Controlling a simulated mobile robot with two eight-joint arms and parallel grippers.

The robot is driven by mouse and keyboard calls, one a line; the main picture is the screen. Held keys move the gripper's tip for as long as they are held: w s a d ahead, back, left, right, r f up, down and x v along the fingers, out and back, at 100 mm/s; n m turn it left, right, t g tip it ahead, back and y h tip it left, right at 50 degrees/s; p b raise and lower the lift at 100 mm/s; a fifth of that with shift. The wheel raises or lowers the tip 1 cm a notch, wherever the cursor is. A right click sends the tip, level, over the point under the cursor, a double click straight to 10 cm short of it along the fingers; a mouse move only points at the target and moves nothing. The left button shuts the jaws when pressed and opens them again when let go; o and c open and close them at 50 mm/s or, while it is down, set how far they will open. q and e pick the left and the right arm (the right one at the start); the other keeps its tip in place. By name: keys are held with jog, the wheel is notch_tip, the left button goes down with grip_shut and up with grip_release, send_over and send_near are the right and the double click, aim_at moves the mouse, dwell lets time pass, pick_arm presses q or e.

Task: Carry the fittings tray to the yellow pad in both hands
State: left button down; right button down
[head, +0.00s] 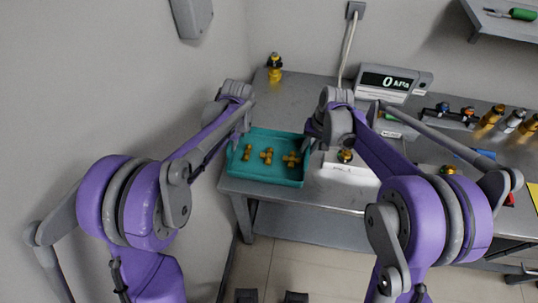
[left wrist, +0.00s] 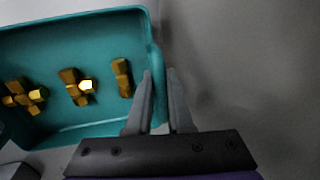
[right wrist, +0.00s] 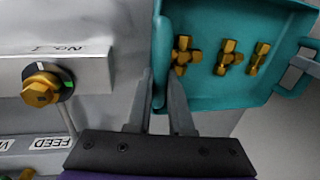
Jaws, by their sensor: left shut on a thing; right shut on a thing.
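The teal fittings tray (head: 262,180) is at the left front of the metal bench, with several brass fittings (head: 266,155) in it. It also shows in the left wrist view (left wrist: 75,22) and the right wrist view (right wrist: 225,100). My left gripper (head: 240,142) is shut on the tray's left wall, one finger on each side of it. My right gripper (head: 311,143) is shut on the opposite wall. I cannot tell whether the tray touches the bench. A yellow patch (head: 533,195), perhaps the yellow pad, is cut off at the right edge of the head view.
A white box with a brass knob (head: 345,156) stands just right of the tray. A display (head: 392,82), a brass fitting (head: 274,68) and a row of valves (head: 467,115) stand farther back. The wall is close on the left.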

dwell(0.6)
